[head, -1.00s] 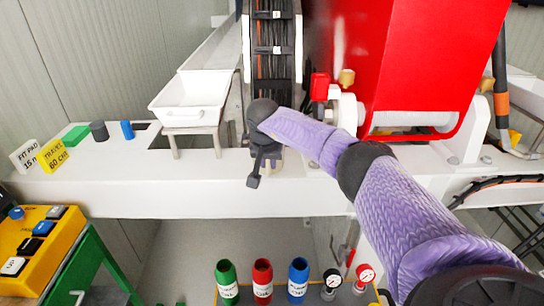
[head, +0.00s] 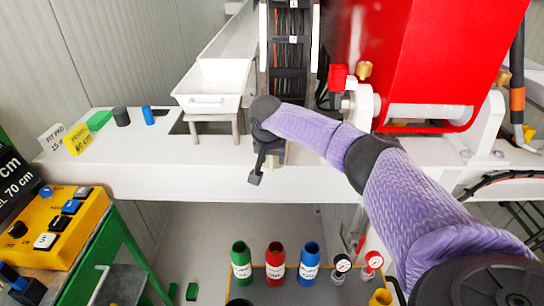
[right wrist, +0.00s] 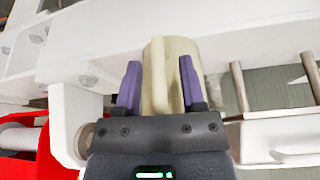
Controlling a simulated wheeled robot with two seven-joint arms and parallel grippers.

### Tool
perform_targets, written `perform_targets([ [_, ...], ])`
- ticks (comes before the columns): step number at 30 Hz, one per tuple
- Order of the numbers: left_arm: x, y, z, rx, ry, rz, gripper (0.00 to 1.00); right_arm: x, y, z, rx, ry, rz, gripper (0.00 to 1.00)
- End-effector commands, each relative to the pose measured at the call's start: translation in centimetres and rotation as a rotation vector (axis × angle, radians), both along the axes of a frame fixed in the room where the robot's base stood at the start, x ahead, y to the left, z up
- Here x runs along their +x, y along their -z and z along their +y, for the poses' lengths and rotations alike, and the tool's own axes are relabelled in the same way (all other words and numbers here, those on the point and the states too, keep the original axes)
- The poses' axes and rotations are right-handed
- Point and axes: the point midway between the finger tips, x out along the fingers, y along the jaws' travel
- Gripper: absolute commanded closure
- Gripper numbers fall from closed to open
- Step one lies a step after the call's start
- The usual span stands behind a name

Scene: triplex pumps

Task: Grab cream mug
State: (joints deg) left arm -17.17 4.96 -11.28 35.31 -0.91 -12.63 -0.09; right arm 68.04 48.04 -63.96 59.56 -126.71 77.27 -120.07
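The cream mug (right wrist: 172,65) stands in the right wrist view on the white beam, with its handle (right wrist: 158,80) toward the camera. My right gripper (right wrist: 160,88) is open, one purple finger on each side of the handle, with a gap visible on the left. The mug body is wider than the finger gap and lies partly behind the right finger. My left gripper is not in view.
A white tray (head: 208,103) on a stand is left of the gripper. A red pump housing (head: 425,55) rises at right. A yellow control box (head: 55,228) and several coloured cups (head: 276,262) are lower down.

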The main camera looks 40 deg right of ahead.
Motion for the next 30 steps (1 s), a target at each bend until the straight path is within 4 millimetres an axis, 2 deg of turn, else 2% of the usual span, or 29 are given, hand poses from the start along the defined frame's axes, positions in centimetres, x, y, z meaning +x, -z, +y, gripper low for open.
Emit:
perform_targets([
  [9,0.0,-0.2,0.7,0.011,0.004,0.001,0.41,-0.1,-0.5,0.1,0.000,-0.001,-0.001,0.42],
  [21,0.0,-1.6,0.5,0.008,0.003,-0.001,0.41,-2.0,-7.6,2.3,0.000,-0.001,-0.003,0.42],
  [25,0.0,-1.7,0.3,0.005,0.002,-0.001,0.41,-2.3,-8.8,2.8,0.000,-0.002,-0.002,0.42],
  [30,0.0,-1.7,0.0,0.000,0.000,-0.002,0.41,-2.5,-9.2,2.9,0.000,0.000,0.000,0.42],
])
